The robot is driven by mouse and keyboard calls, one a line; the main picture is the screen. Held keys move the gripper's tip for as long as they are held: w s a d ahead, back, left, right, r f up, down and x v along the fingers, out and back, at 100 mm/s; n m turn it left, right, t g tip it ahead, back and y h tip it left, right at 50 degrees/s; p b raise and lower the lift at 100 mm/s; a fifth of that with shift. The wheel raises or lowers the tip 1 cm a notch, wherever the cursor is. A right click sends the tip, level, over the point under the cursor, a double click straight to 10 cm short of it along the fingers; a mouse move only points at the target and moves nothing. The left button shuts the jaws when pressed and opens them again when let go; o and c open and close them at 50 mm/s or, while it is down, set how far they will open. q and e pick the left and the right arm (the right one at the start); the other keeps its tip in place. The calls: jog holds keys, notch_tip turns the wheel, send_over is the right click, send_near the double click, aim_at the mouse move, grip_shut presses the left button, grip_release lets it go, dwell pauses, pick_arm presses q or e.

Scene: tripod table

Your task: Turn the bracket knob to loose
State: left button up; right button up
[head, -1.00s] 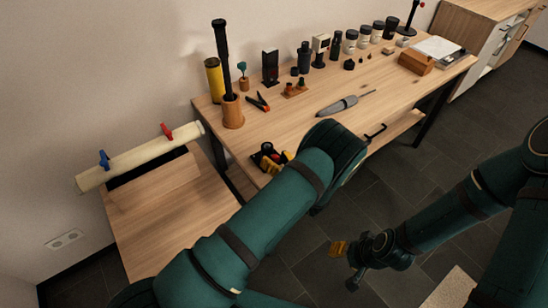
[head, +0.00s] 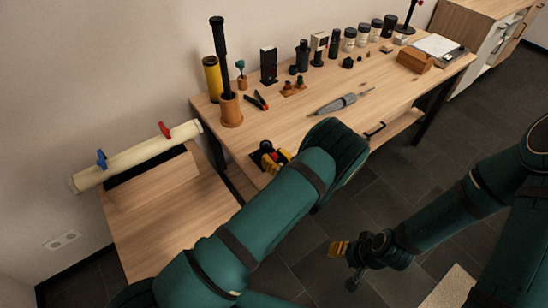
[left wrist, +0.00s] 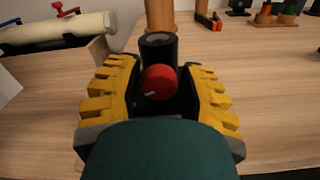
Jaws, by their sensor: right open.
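The red knob (left wrist: 160,82) with a small white mark at its lower left sits in front of a black cylindrical bracket part (left wrist: 158,46) in the left wrist view. My left gripper (left wrist: 160,92) is open, its yellow ridged fingers on either side of the knob with visible gaps. In the head view the left gripper (head: 270,160) is at the near left edge of the table, with the knob (head: 275,156) just showing; my arm hides part of it. My right gripper (head: 338,249) is open and empty, low over the floor at the right.
A wooden cup (head: 231,111) holding a tall black rod stands behind the bracket. Clamp pliers (head: 258,99) and a grey tool (head: 338,104) lie on the table (head: 390,90). A cream tube (head: 135,157) with red and blue valves lies at the left. The table's middle is mostly clear.

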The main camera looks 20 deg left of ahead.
pick_arm(q)
jog(key=shift+o, duration=1.3)
jog(key=v, duration=0.7)
jog(key=shift+s+d, duration=0.15)
jog(key=shift+d, duration=0.05)
jog(key=shift+s+d, duration=0.1)
